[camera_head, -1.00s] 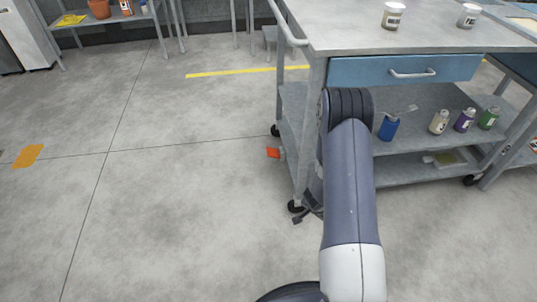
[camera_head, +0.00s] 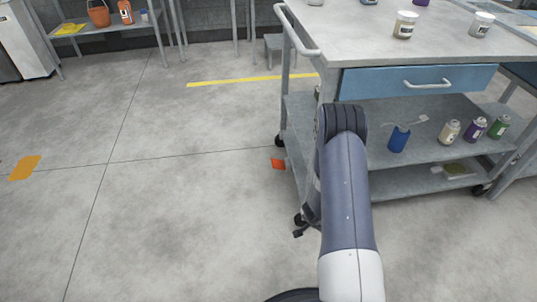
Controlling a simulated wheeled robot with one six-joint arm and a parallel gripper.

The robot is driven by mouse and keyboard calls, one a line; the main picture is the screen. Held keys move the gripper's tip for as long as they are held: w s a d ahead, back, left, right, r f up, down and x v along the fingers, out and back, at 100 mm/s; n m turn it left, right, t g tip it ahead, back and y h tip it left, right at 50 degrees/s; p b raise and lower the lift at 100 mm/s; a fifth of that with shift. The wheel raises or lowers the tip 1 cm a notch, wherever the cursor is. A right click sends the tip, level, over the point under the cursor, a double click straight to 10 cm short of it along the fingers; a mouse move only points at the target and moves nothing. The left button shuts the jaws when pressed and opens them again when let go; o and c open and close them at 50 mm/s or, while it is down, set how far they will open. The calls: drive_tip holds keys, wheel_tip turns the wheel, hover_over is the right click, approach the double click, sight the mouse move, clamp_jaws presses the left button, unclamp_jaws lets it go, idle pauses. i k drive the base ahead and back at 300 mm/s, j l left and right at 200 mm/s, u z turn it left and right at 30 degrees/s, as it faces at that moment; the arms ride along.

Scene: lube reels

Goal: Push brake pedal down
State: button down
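A small orange-red tab (camera_head: 278,164), which looks like the brake pedal, sits low at the left side of the grey cart (camera_head: 309,130), close to the floor. Its exact tilt is too small to tell. My arm reaches forward in front of the cart's left front corner, and its upper link hides part of that corner. Behind the link, a dark piece (camera_head: 299,233) shows low by the front caster (camera_head: 299,219). It may be the tip of my gripper, but its fingers cannot be made out. It appears apart from the orange-red tab, nearer to me.
The cart has a blue drawer (camera_head: 418,82) and a push handle (camera_head: 294,28) at its left. A blue cup (camera_head: 398,139) and several bottles stand on its middle shelf. A small stool (camera_head: 280,49) is behind.

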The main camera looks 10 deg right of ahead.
sight(277, 163)
drive_tip(key=i+j, duration=0.6)
drive_tip(key=i, duration=0.15)
drive_tip(key=i+j, duration=1.25)
drive_tip(key=i, duration=0.2)
drive_tip(key=z, duration=1.25)
